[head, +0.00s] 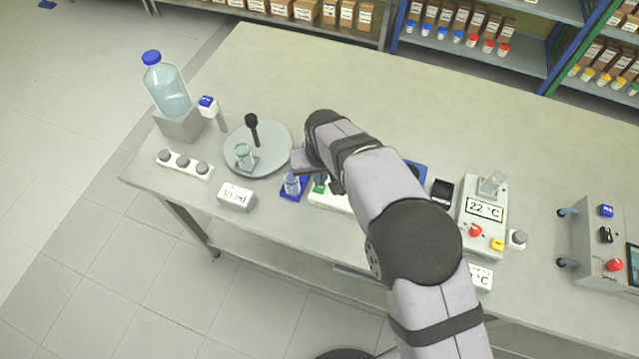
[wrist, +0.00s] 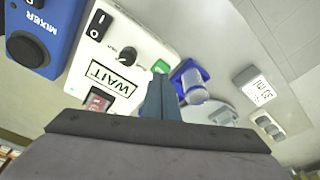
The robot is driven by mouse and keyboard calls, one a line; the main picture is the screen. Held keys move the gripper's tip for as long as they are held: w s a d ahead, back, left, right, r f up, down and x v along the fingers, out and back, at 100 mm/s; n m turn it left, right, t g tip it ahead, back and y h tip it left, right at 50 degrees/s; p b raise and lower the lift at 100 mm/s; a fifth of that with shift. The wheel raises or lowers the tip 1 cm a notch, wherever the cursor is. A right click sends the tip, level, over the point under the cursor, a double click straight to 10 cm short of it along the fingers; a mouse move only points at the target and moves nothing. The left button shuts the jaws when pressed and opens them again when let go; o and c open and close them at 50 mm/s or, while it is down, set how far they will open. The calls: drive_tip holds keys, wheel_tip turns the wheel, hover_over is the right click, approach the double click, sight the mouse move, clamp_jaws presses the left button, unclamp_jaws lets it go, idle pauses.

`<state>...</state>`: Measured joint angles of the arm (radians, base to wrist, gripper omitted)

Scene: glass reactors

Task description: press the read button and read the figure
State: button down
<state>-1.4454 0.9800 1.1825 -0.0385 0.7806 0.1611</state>
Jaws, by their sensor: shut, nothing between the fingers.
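A white instrument (wrist: 140,45) fills the upper left of the wrist view, with a rocker switch, a black knob and a display (wrist: 110,78) that reads WAIT. A small window with red marks beside the display is partly covered by my gripper. A green button (wrist: 160,67) is at the instrument's edge; its lettering is too small to read. My gripper (wrist: 162,88) is shut and empty, with its fingertips close to the green button. I cannot tell whether they touch it. In the head view my arm covers much of the instrument (head: 328,199).
A blue holder with a clear vial (wrist: 193,85) stands close beside the green button. A blue mixer (wrist: 38,35) is on the instrument's other side. The table's back is clear.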

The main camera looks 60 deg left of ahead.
sight(320, 188)
wheel_tip(320, 188, up, 5)
drive_tip(key=p, duration=0.3)
drive_tip(key=shift+r, duration=0.15)
idle(0.7)
